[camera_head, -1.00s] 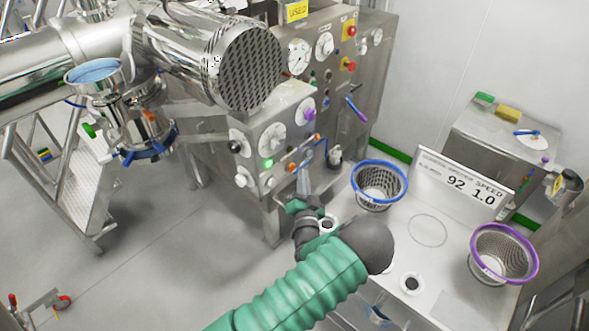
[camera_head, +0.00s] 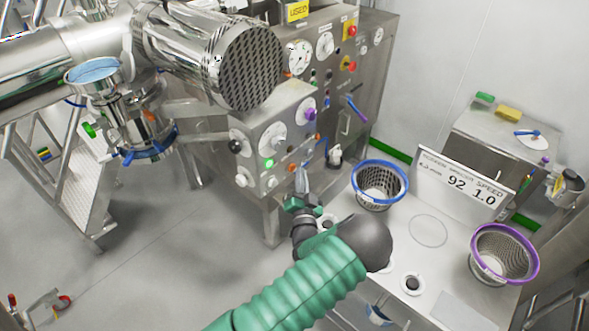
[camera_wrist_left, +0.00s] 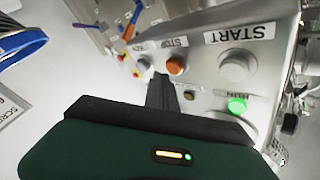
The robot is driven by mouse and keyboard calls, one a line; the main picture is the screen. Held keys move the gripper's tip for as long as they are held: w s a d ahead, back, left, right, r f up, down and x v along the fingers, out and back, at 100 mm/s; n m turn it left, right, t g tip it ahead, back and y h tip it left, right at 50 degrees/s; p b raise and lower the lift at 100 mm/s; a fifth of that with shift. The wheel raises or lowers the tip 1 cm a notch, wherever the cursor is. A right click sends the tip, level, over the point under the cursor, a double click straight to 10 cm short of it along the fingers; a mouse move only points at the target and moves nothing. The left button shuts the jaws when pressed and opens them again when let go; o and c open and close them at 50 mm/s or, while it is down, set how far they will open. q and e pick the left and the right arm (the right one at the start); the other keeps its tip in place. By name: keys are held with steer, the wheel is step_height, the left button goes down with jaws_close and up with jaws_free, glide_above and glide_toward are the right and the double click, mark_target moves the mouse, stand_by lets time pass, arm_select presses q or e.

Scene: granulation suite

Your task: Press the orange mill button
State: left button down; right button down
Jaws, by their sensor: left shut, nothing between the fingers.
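The orange button (camera_wrist_left: 175,64) is a round knob on the steel control panel, beside the STOP label in the left wrist view. It shows small in the head view (camera_head: 291,167), low on the panel face. My left gripper (camera_head: 303,176) is shut and empty, its fingers pointing up just below and to the right of the orange button. In the left wrist view the dark fingers (camera_wrist_left: 160,86) end just below and left of the button. I cannot tell whether they touch the panel. My right gripper is not in view.
A lit green button (camera_wrist_left: 237,105) and a grey START button (camera_wrist_left: 237,66) share the panel. A white table (camera_head: 428,250) holds a blue-rimmed basket (camera_head: 380,196) and a purple-rimmed basket (camera_head: 504,255). A large steel cylinder (camera_head: 205,50) is above the panel.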

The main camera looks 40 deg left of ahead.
arm_select(q)
steer(key=shift+a, duration=0.75)
stand_by(0.7)
steer(key=shift+d+b, duration=0.3)
steer(key=shift+d, duration=0.6)
steer(key=shift+f, duration=0.1)
steer(key=d, duration=0.5)
steer(key=shift+s, duration=0.25)
steer(key=shift+f, duration=0.1)
stand_by(0.4)
